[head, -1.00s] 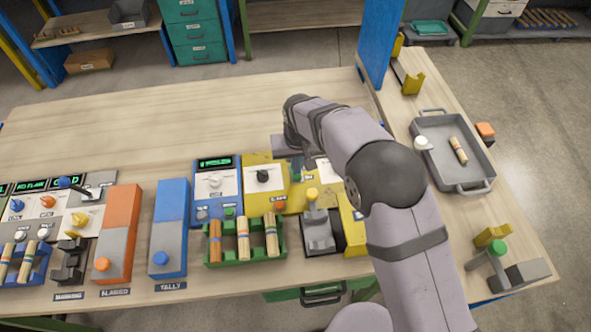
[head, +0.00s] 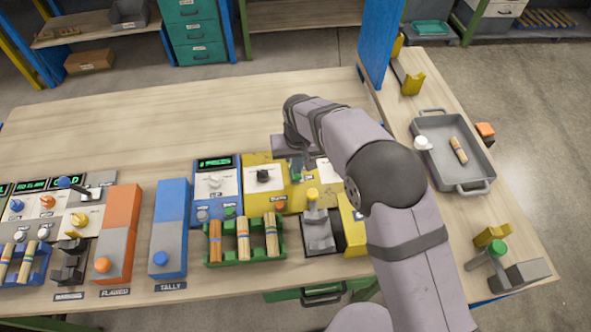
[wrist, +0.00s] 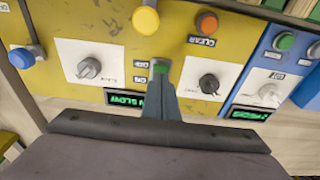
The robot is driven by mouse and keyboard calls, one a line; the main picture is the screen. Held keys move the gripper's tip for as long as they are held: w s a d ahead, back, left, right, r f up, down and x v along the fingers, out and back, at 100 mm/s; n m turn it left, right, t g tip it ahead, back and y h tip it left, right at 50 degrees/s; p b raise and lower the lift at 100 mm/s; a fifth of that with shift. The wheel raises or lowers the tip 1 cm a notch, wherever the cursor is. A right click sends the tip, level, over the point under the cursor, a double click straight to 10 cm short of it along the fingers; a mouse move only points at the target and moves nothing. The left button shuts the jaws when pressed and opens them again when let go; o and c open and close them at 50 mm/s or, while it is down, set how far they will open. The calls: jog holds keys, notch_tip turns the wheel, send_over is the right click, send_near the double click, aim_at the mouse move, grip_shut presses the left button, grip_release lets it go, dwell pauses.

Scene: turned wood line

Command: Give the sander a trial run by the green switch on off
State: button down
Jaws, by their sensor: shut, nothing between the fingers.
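The sander is the yellow machine (head: 262,158) in the middle of the bench, and its yellow panel (wrist: 120,52) fills much of the wrist view. The green switch (wrist: 161,68) sits beside ON and OFF labels, between two dials. My gripper (wrist: 163,82) is shut and empty, its fingertips right at the switch and covering part of it; I cannot tell whether they touch. In the head view my gripper (head: 297,168) is over the sander, partly hidden by my arm. A lit display (wrist: 125,98), partly hidden by my gripper, ends in "SLOW".
A yellow knob (wrist: 145,20) and an orange button (wrist: 206,23) stand close by on the panel. A blue machine (head: 216,180) adjoins the sander. A green rack (head: 243,252) of turned pieces lies in front. The bench behind is clear.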

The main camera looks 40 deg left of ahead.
jog(key=shift+f+b, duration=0.5)
jog(key=shift+f, duration=0.35)
dwell(0.7)
jog(key=shift+r, duration=0.15)
notch_tip(320, 180, up, 7)
jog(key=p, duration=0.4)
jog(key=shift+p, duration=0.4)
dwell(0.4)
jog(key=w+d+r+m, duration=0.2)
jog(key=w+d+r, duration=0.1)
jog(key=d, duration=1)
jog(key=w+d+r+m, duration=0.2)
jog(key=d+r, duration=0.1)
jog(key=d, duration=1.1)
jog(key=s+d+m, duration=0.2)
jog(key=s+d, duration=0.5)
jog(key=d, duration=0.3)
jog(key=s+d+m+g+h, duration=0.1)
jog(key=s+d+m, duration=0.2)
jog(key=s+d, duration=0.4)
jog(key=d, duration=0.2)
jog(key=shift+s+d, duration=0.3)
jog(key=shift+d, duration=0.1)
